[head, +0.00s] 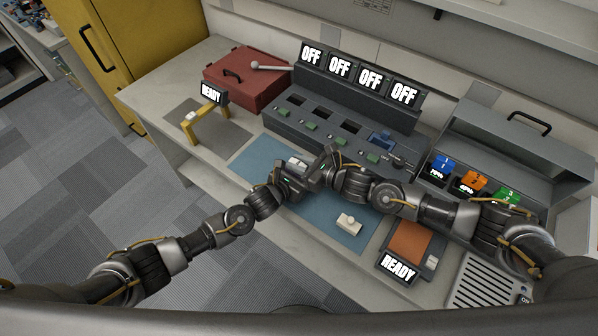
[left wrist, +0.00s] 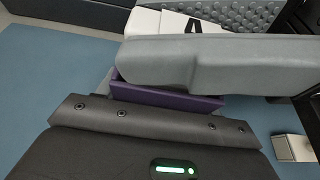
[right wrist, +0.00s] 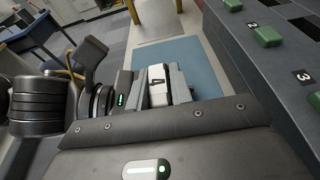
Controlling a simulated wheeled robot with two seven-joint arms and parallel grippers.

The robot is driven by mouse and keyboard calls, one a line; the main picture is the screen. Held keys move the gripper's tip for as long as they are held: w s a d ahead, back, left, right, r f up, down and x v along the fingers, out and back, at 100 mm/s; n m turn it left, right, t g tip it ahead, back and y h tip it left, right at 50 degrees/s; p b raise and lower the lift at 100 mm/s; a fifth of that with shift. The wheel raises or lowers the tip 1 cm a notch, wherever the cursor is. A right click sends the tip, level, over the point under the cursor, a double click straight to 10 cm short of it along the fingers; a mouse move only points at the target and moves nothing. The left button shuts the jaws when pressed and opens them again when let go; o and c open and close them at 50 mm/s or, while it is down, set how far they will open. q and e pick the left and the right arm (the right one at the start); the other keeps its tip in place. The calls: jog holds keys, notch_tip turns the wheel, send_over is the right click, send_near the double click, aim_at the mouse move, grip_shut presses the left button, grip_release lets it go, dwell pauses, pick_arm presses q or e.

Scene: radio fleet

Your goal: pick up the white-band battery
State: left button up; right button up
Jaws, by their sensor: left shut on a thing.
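The white-band battery (head: 297,162) is a small white block held above the blue mat. Its dark "4" shows in the right wrist view (right wrist: 157,86). In the left wrist view its white part (left wrist: 165,22) is partly hidden behind a grey finger with a purple strip below. My left gripper (head: 292,172) is shut on it. My right gripper (head: 318,166) is close beside it on the right. Whether the right jaws are open or touch the battery I cannot tell.
A dock (head: 340,130) with several slots and OFF screens stands behind the mat. An open grey case (head: 520,150) holds blue, orange and green batteries at right. A white knobbed block (head: 349,223) sits on the blue mat (head: 255,160). A red box (head: 245,78) stands back left.

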grip_shut()
notch_tip(320, 180, up, 10)
jog(key=shift+r, duration=0.1)
pick_arm(q)
jog(key=o, duration=1.1)
jog(key=shift+c, duration=0.2)
jog(key=v, duration=1.2)
